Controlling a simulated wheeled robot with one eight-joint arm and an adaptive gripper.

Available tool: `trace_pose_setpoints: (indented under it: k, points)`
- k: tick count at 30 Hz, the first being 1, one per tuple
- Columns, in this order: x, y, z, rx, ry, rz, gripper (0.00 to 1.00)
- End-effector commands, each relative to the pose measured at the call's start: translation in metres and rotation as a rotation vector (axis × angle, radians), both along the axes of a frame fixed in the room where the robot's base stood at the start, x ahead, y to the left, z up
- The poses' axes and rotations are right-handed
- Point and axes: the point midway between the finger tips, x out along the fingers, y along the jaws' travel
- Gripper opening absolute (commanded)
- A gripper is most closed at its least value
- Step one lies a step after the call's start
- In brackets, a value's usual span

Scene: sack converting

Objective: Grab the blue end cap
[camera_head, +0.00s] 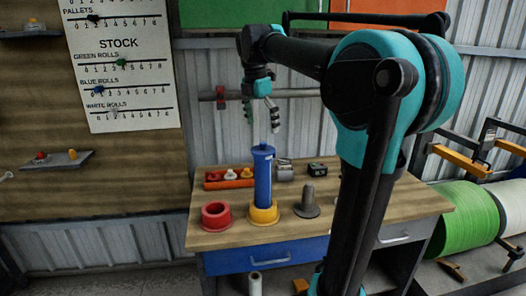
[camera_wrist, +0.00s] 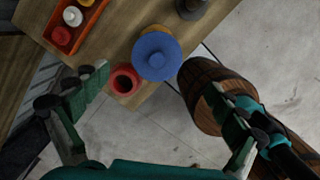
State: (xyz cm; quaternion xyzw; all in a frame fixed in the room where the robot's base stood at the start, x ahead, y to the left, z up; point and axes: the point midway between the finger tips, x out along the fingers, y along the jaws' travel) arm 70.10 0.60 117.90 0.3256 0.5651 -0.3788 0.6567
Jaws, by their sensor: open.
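A tall blue cylinder (camera_head: 263,182) stands upright at a yellow flanged piece (camera_head: 263,215) on the wooden workbench. Its top is a wider blue cap (camera_head: 263,151) with a small knob. From above, in the wrist view, this blue cap (camera_wrist: 154,58) is a round disc covering most of the yellow piece. My gripper (camera_head: 262,119) is open and empty, pointing down above the blue cap and apart from it. In the wrist view its fingers (camera_wrist: 156,92) are spread wide, with the cap beyond them, toward the top of the picture.
A red flanged cap (camera_head: 215,215) stands left of the yellow piece and a grey one (camera_head: 308,203) right. An orange tray (camera_head: 229,182) with small parts lies behind, beside small devices. A brown barrel (camera_wrist: 204,92) stands past the bench edge (camera_wrist: 150,92). A pipe rail (camera_head: 300,93) runs behind.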

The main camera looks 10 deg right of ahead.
Motion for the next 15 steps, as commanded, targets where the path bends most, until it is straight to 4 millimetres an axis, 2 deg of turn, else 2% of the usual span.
trace_pose_setpoints:
  k: [3, 10, 15]
  points:
    - [0.001, -0.002, -0.014, 0.0, 0.0, -0.001, 0.96]
    - [0.003, -0.003, -0.028, 0.0, 0.0, -0.002, 0.96]
    - [0.008, -0.004, -0.053, 0.0, 0.0, -0.002, 0.96]
